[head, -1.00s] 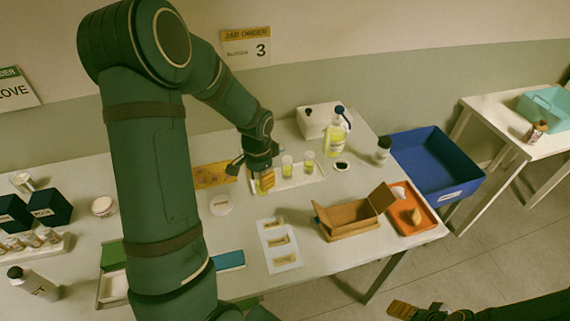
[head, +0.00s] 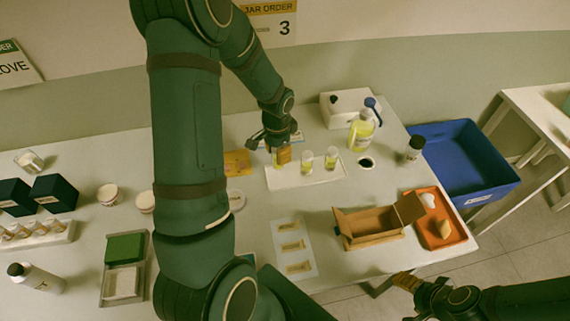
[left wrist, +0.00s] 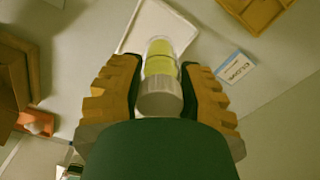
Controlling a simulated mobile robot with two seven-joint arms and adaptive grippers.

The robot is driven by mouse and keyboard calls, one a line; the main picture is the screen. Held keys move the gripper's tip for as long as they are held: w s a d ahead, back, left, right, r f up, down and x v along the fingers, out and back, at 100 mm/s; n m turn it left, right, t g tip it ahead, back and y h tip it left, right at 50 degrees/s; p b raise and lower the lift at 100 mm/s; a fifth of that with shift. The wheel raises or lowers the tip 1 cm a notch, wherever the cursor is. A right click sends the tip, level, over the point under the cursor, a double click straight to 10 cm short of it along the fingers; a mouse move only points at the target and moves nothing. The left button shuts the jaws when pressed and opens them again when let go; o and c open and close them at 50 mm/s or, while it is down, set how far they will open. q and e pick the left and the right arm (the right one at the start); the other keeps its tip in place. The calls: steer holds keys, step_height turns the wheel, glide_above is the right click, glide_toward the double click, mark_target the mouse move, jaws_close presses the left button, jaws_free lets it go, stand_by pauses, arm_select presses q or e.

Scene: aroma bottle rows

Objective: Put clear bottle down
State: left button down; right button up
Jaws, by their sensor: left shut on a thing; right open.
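My left gripper (head: 280,155) is shut on the clear bottle at the left end of the white tray (head: 292,183). In the left wrist view the bottle's grey cap (left wrist: 160,98) sits between the two orange fingers, with yellow liquid (left wrist: 160,67) below it. In the head view the fingers hide most of this bottle. I cannot tell whether its base touches the tray. Two similar bottles, a nearer one (head: 307,162) and a farther one (head: 331,158), stand upright on the tray to the right. My right gripper (head: 408,282) is open and empty at the bottom right.
A spray bottle (head: 362,130) and a dark-capped bottle (head: 414,149) stand behind and right of the tray. An open cardboard box (head: 375,238), an orange tray (head: 461,233) and a label sheet (head: 281,229) lie in front. A blue bin (head: 500,185) stands beside the table.

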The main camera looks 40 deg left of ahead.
mark_target(278, 165)
arm_select(q)
steer(key=shift+f, duration=2.85)
steer(key=shift+f+b, duration=0.2)
steer(key=shift+b, duration=0.1)
steer(key=c, duration=0.6)
jaws_free()
steer(key=shift+r, duration=0.15)
step_height(278, 165, up, 12)
steer(key=shift+r+p, duration=0.1)
steer(key=shift+p, duration=0.5)
